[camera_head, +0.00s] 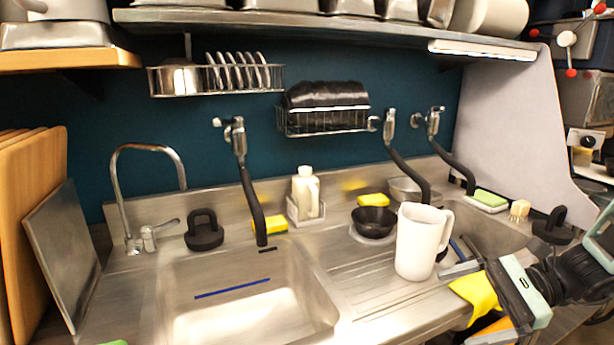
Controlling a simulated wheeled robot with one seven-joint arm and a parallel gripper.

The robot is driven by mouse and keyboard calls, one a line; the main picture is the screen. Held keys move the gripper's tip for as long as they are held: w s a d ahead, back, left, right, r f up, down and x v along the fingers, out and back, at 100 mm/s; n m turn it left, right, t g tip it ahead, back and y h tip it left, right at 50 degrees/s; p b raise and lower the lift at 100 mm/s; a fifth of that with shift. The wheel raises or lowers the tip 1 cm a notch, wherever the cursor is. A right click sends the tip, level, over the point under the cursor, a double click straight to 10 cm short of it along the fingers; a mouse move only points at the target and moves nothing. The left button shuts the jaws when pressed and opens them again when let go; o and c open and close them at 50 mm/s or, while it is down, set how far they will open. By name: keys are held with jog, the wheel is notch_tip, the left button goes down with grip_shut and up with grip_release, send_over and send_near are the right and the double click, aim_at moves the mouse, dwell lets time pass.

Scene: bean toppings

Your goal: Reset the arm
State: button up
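My gripper (458,306) is at the lower right, in front of the counter's front edge. Its two fingers are spread apart, and I see nothing clamped between them. A yellow cloth (476,294) hangs at the counter edge and shows between the fingers; whether they touch it I cannot tell. A white pitcher (421,240) stands upright on the steel drainboard, left of my gripper and beyond its upper finger.
An empty-looking sink (245,300) is at the front left, with a second sink (480,235) behind my gripper. A black bowl (374,223), a white bottle (305,190) and hoses stand along the back. The drainboard (365,290) left of the pitcher is clear.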

jog(key=s+a+r+n+g+h, duration=0.1)
jog(key=s+a+r+n+h, duration=0.2)
jog(key=s+a+n+h, duration=1)
jog(key=shift+s+a+r+n+g, duration=0.3)
jog(key=shift+s+a+n, duration=1.15)
jog(key=shift+n, duration=3.85)
jog(key=shift+s+d+f, duration=0.1)
jog(key=shift+s+d, duration=0.5)
jog(key=shift+d, duration=0.05)
